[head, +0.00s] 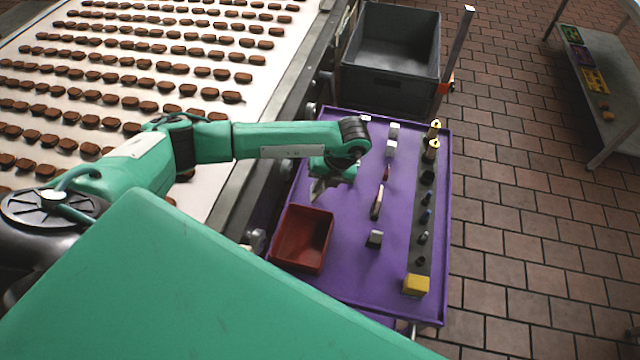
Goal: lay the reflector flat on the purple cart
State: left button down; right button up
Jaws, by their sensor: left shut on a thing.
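The purple cart (342,268) stands beside the conveyor, with small items in rows on its top. My left gripper (320,188) points down over the cart's left part, just beyond the red bin. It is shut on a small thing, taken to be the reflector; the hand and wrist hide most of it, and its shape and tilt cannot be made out. I cannot tell whether it touches the cart top. My right gripper is not in view.
A red bin (303,238) sits at the cart's near left. A dark strip with several small parts and a yellow block (416,285) lies along the right. Grey and white blocks stand mid-cart. A grey crate (390,82) is behind. Bare purple surface shows near the front.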

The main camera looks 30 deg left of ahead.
pick_arm(q)
jog(key=c, duration=1.5)
grip_release()
jog(key=shift+r, duration=0.1)
jog(key=shift+w+d+r, duration=0.1)
jog(key=shift+d+r, duration=0.05)
jog(key=shift+r, duration=0.1)
jog(key=b+v, duration=0.2)
jog(key=v, duration=1.1)
jog(key=shift+b, duration=0.4)
